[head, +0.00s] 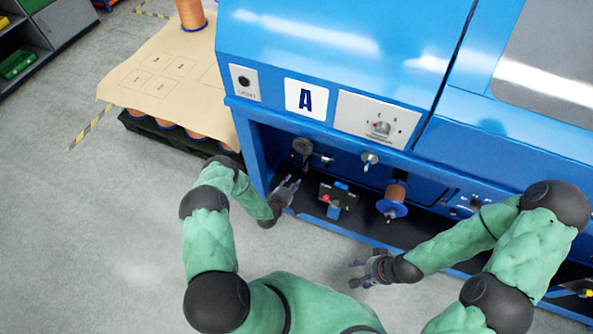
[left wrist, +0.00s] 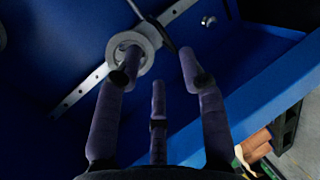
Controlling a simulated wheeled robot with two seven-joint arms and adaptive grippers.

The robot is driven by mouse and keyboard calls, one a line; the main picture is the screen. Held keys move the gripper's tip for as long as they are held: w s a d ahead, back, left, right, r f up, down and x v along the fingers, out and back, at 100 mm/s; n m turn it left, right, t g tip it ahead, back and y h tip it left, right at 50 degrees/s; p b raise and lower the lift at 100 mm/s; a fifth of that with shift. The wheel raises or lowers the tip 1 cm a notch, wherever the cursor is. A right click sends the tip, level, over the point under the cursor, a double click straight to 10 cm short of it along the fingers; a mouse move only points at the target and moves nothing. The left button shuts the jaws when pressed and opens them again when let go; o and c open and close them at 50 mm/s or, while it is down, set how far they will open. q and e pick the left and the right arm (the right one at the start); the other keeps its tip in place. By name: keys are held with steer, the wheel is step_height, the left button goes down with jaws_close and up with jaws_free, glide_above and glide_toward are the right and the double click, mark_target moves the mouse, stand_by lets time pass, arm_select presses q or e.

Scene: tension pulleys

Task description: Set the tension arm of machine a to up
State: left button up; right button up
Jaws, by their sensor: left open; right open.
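My left gripper (head: 291,184) is open and empty at the bay's left side, just below the pulley. In the left wrist view a light grey pulley ring (left wrist: 150,44) on a perforated metal strip (left wrist: 93,78) lies beyond my open fingers (left wrist: 158,78), one finger partly covering it. Contact cannot be told. My right gripper (head: 358,272) is open and empty, in front of the machine.
In the bay are a small control box (head: 338,194) with a red knob and a copper spool (head: 396,195) on a blue flange. A selector panel (head: 378,123) is above. The floor (head: 130,240) at lower left is clear.

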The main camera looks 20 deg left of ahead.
arm_select(q)
steer(key=w+a+f+n+t+b, duration=0.1)
steer(key=w+b, duration=0.4)
steer(key=w, duration=0.5)
steer(key=shift+w+a+f, duration=0.35)
steer(key=shift+a+f, duration=0.25)
steer(key=shift+f, duration=0.65)
jaws_close()
